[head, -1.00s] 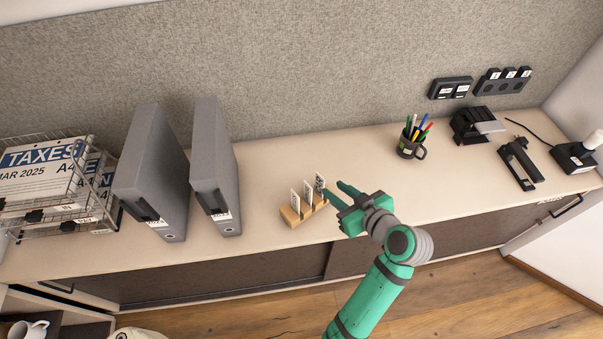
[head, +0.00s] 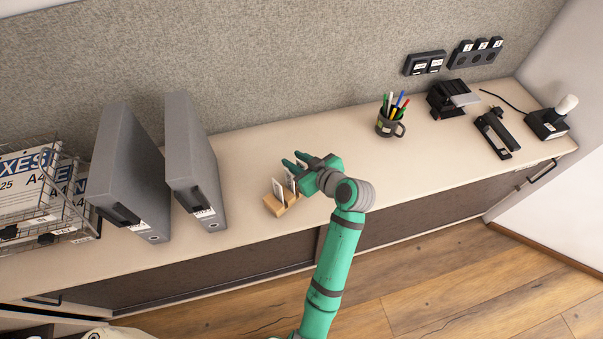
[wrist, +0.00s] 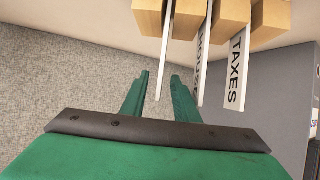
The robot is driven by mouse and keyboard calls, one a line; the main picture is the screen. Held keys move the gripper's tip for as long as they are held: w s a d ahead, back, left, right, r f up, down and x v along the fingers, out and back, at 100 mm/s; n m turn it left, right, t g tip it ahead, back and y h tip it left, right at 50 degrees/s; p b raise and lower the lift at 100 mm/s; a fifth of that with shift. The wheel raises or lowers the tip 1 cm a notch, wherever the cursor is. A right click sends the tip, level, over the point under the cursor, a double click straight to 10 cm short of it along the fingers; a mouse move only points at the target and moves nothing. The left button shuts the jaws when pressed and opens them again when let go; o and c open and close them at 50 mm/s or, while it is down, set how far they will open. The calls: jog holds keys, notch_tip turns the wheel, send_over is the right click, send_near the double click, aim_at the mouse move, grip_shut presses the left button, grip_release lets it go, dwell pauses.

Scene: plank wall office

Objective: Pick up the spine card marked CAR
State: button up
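A small wooden card holder (head: 283,206) stands on the cabinet top, with thin white cards upright in its slots. The left card (head: 278,190) and another card (head: 291,181) show beside my gripper (head: 294,160), which covers the holder's right end. In the wrist view one card reads TAXES (wrist: 236,60) and the one beside it reads partly HOU (wrist: 204,50). The leftmost card (wrist: 164,50) is seen edge-on, so its mark is hidden. My gripper's open fingers (wrist: 160,75) lie on either side of that card's free end, with a gap visible. CAR is not readable.
Two grey binders (head: 125,180) (head: 193,165) stand left of the holder. A wire tray (head: 62,205) with papers is farther left. A pen mug (head: 387,127), a black punch (head: 447,98) and a stapler (head: 496,133) stand right. The cabinet top between holder and mug is clear.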

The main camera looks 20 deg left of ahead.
jog(key=shift+w+a+f, duration=0.3)
jog(key=shift+a, duration=0.1)
jog(key=shift+w, duration=0.1)
grip_shut()
jog(key=shift+r, duration=0.1)
